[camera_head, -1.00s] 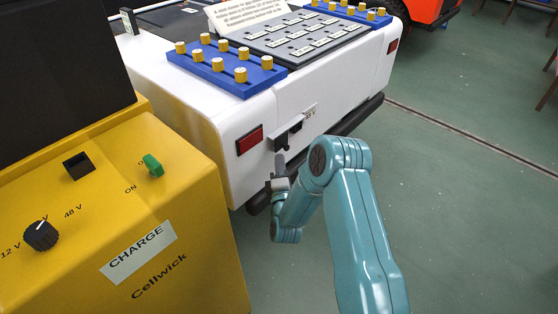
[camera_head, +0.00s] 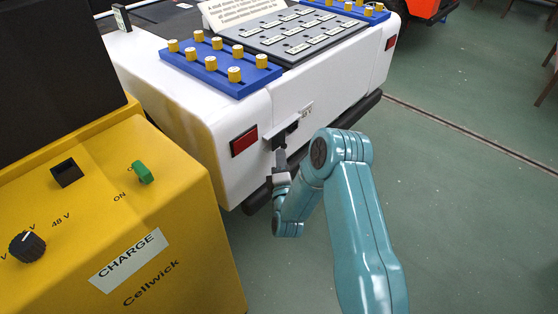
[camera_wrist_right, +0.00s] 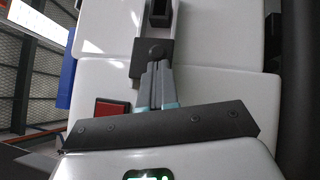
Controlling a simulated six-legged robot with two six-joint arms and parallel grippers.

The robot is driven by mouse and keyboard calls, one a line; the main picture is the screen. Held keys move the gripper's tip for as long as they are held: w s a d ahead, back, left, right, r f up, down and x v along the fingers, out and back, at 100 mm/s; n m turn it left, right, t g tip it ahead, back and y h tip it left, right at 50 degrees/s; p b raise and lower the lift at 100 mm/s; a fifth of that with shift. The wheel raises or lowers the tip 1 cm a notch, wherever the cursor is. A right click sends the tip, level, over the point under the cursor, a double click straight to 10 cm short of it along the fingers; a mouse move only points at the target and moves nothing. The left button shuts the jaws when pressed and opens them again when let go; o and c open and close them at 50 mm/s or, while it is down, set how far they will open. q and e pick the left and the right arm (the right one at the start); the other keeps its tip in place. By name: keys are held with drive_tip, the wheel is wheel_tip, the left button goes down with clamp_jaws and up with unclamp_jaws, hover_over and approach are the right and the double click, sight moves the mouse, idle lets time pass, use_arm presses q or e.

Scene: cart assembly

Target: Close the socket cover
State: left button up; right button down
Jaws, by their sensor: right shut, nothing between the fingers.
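The socket (camera_head: 292,131) is a dark opening on the white end of the cart. Its grey cover (camera_head: 276,131) stands out from the body beside it, so it looks open. In the right wrist view the socket (camera_wrist_right: 160,13) is a black slot at the top, with a dark grey piece and round knob (camera_wrist_right: 155,52) below it. My right gripper (camera_head: 281,157) points up just below the socket. Its shut, empty fingers (camera_wrist_right: 157,70) end close to the knob; I cannot tell whether they touch. My left gripper is not in view.
A red lamp (camera_head: 244,141) sits left of the socket and a dark bumper (camera_head: 350,115) runs below. The yellow charger (camera_head: 165,210) stands at the left. Blue racks with yellow knobs (camera_head: 227,70) are on top of the cart. Green floor (camera_head: 450,200) is free on the right.

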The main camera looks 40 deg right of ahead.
use_arm(q)
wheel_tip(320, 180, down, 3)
drive_tip(key=b, duration=0.2)
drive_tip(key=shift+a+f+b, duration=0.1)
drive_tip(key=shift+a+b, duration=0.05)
drive_tip(key=shift+b, duration=0.2)
use_arm(e)
drive_tip(key=d, duration=0.8)
drive_tip(key=shift+w+d+r, duration=0.25)
drive_tip(key=shift+w+d, duration=0.05)
drive_tip(key=shift+d, duration=0.1)
